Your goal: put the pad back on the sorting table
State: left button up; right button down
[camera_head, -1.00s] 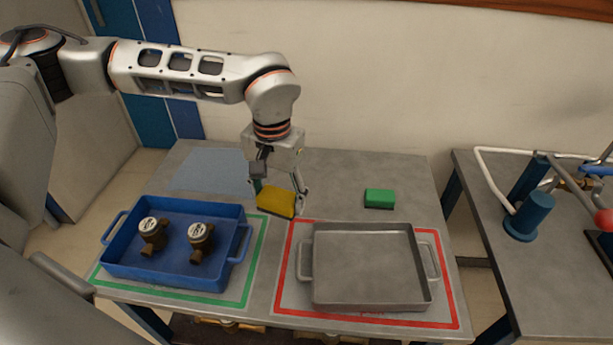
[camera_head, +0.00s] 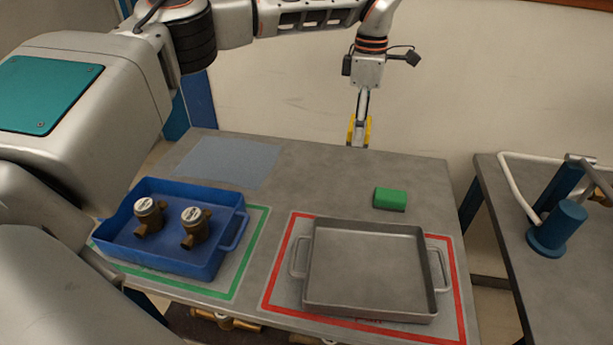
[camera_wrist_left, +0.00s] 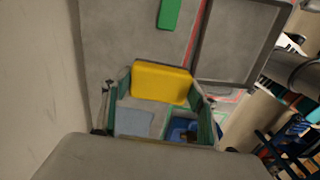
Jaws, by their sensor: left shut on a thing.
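The yellow pad (camera_head: 367,131) is held in my left gripper (camera_head: 359,132), over the back edge of the sorting table (camera_head: 320,172). In the left wrist view the yellow pad (camera_wrist_left: 161,82) sits between the fingers, with the table surface (camera_wrist_left: 125,40) beyond it. The left gripper is shut on the pad and points down. Whether the pad touches the table is hard to tell, but it looks raised above it. A green pad (camera_head: 390,198) lies on the table, to the right and nearer the front. My right gripper is not in view.
A blue tray (camera_head: 215,262) with two brass meters (camera_head: 149,217) stands in a green outline at the left. An empty grey tray (camera_head: 368,228) stands in a red outline at the right. A blue-grey mat (camera_head: 228,162) lies at the back left. The back middle is clear.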

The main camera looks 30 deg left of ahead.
aim_at(351, 197)
pick_arm(q)
notch_tip(351, 197, down, 20)
jog(key=shift+r, duration=0.1)
dwell(0.5)
jog(key=shift+f, duration=0.2)
jog(key=o, duration=1)
notch_tip(351, 197, up, 12)
jog(key=shift+w+r, duration=0.1)
jog(key=shift+r, duration=0.1)
